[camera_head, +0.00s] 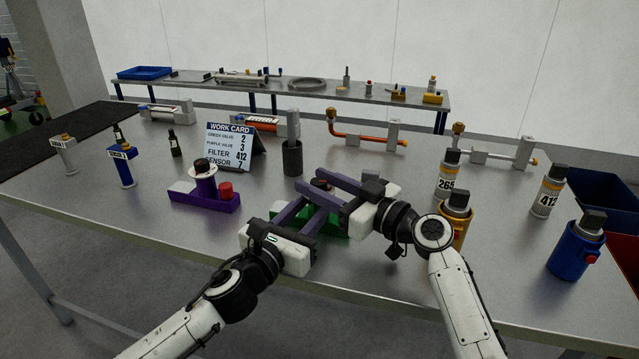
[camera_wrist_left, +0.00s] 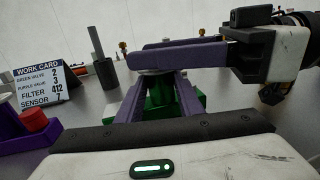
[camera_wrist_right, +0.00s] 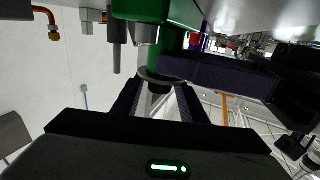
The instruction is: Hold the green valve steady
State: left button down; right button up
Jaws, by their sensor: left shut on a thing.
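The green valve (camera_head: 328,226) stands near the front middle of the table, largely hidden by my grippers. Its green body also shows between the fingers in the left wrist view (camera_wrist_left: 158,95). My left gripper (camera_head: 308,203) reaches in from the front and is shut on the green valve. My right gripper (camera_head: 310,184) comes from the right, with its fingers apart over the valve's top. A round disc (camera_wrist_right: 158,76) shows near its fingertips in the right wrist view; whether they grip it is unclear.
A purple valve (camera_head: 203,196) stands left of my grippers. The work card (camera_head: 229,150) and a dark cup (camera_head: 292,158) are behind. A gold holder (camera_head: 457,214), a 265 canister (camera_head: 447,174), a 412 canister (camera_head: 548,191) and a blue holder (camera_head: 575,250) stand right.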

jog(key=c, duration=0.8)
jog(key=shift+a+f+m+t+h, duration=0.1)
jog(key=shift+f+m+t+h, duration=0.05)
jog(key=shift+m+t+h, duration=1.45)
jog(key=shift+h, duration=0.3)
jog(key=o, duration=1.1)
jog(key=shift+c, duration=0.2)
jog(key=v, duration=1.2)
